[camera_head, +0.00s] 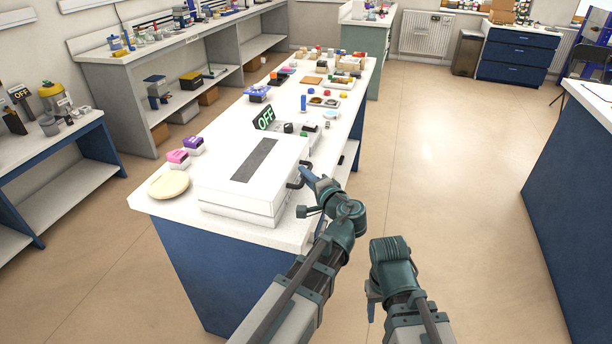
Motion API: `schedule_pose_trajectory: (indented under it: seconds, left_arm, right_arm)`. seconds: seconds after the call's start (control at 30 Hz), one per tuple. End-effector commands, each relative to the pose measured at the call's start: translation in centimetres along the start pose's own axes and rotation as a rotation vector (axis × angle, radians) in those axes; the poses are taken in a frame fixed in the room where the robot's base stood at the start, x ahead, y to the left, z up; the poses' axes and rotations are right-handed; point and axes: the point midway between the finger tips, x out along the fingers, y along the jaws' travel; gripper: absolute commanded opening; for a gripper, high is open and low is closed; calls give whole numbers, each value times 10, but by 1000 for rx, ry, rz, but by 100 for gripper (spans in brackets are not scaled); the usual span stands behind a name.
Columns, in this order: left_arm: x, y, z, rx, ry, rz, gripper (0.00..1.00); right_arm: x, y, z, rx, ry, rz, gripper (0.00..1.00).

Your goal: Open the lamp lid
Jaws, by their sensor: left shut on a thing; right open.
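A white box-shaped kiln (222,200) sits at the near end of the white table. Its flat lid (290,150) with a dark grey strip looks down on the base, with no clear gap. Black handles are on the lid's right side. My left gripper (306,180) is at the nearer black handle (293,185) and shut on it; the fingers partly hide the handle. My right gripper (372,298) is open and empty, off the table over the floor at the lower middle; its fingers are small in view.
A round beige disc (168,185) and pink and purple blocks (177,158) lie left of the kiln. Several small items crowd the far table. Open floor (450,190) lies to the right.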

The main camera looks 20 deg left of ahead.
Motion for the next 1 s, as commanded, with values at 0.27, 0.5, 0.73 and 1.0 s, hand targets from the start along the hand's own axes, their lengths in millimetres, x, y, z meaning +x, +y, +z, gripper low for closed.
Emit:
schedule_pose_trajectory:
  seconds: [0.27,0.5,0.73,1.0]
  left_arm:
    - [-1,-29,-1,-49,0,48,0]
    - [-1,-67,0,-140,-2,141,0]
    - [4,-102,5,-240,-5,240,0]
    - [15,-142,16,-362,-7,362,0]
  right_arm:
    - [-38,4,2,0,0,0,50]
    - [-95,9,6,1,0,0,50]
    - [-146,14,9,1,0,0,50]
    - [-204,20,12,0,0,0,50]
